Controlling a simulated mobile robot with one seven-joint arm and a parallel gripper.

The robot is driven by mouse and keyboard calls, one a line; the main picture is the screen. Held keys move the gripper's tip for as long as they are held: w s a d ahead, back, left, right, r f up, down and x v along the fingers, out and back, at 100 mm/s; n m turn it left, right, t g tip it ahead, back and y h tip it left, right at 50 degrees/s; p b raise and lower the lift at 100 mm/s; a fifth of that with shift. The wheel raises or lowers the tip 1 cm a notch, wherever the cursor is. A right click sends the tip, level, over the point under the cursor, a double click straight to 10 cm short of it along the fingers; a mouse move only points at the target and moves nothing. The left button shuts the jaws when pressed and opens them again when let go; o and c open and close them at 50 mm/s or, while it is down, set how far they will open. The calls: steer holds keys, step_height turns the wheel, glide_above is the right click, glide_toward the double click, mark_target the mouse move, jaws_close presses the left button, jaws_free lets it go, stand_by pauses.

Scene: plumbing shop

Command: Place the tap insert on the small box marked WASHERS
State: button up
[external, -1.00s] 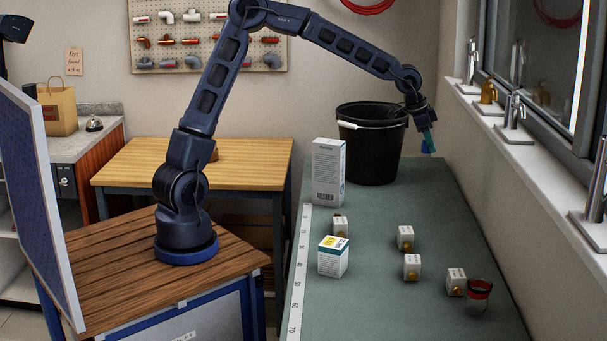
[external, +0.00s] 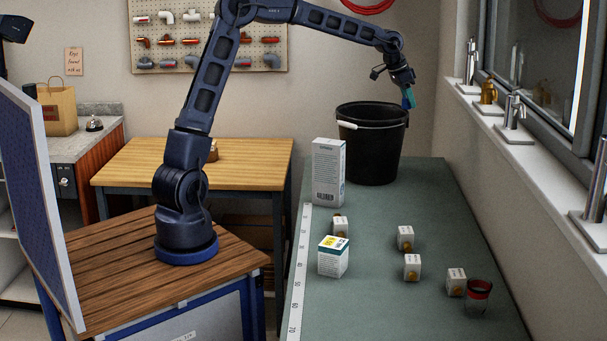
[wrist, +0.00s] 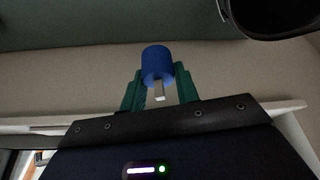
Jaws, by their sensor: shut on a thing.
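The black bucket (external: 371,150) stands at the bench's far end. A tall white carton (external: 328,172), a yellow-labelled carton (external: 333,258) and a red-rimmed glass (external: 479,299) are obstacles on the bench (external: 370,305). Taps line the sill at right. The bench's front middle is clear.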

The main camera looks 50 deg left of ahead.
steer(key=w+a+n+y, duration=0.15)
steer(key=w+a, duration=0.25)
steer(key=a, duration=0.9)
steer(key=w+a+n, duration=0.3)
steer(key=a, duration=1)
steer(key=s+a+n+y, duration=0.2)
steer(key=a+n, duration=0.2)
steer(key=a, duration=2.1)
steer(key=s+a+n+y, duration=0.1)
steer(key=s+a+n, duration=0.1)
steer(key=s+a, duration=0.9)
steer(key=s+a+n+y, duration=0.1)
steer(key=s+a+n, duration=0.3)
steer(key=a, duration=1.4)
steer(key=s+a+n, duration=0.1)
steer(key=s+a, duration=0.9)
steer(key=a, duration=0.4)
steer(key=shift+g, duration=0.3)
steer(key=f, duration=3.1)
steer(key=shift+w+a, duration=0.1)
steer(key=shift+a, duration=0.15)
steer(key=shift+f, duration=0.2)
steer(key=o, duration=1)
steer(key=shift+c, duration=0.2)
